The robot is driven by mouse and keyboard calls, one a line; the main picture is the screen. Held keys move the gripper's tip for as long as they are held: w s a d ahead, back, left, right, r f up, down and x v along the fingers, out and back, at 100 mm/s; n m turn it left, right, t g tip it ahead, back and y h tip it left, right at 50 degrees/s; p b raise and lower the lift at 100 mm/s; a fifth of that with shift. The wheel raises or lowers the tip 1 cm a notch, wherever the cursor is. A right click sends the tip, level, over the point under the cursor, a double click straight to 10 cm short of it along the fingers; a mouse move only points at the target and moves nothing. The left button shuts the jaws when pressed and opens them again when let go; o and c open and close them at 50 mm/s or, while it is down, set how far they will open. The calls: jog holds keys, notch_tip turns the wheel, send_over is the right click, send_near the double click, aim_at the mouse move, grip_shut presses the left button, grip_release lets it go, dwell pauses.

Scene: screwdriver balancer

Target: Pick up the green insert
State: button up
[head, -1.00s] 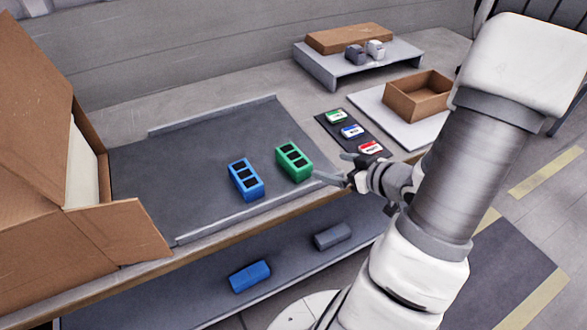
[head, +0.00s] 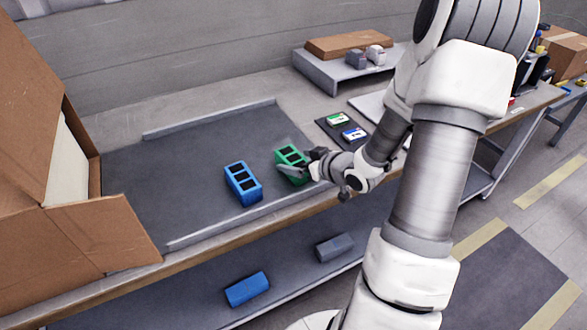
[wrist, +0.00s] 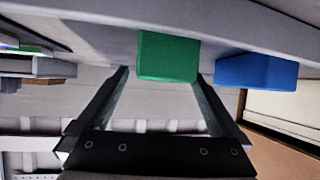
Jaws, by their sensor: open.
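The green insert (head: 291,158), a block with dark square openings on top, sits on the grey tray (head: 190,150) on the bench. It also shows in the wrist view (wrist: 168,57), in line with the gap between my fingers. My gripper (head: 296,168) is open at the near right side of the green insert. In the wrist view my two fingers (wrist: 166,88) are spread, with their tips by the lower left and right edges of the insert; I cannot tell whether they touch it. The blue insert (head: 243,184) sits just left of the green one and shows in the wrist view (wrist: 257,72).
A large open cardboard box (head: 90,225) stands at the left. A dark mat (head: 329,127) with green and blue labelled cards lies right of the tray. A raised grey stand (head: 335,72) is behind. Blue (head: 247,289) and grey (head: 334,247) blocks lie on the lower shelf.

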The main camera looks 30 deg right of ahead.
jog(key=shift+w+f, duration=0.2)
jog(key=shift+w, duration=0.15)
jog(key=shift+c, duration=0.3)
jog(key=c, duration=1.2)
jog(key=shift+r, duration=0.1)
jog(key=shift+c, duration=0.2)
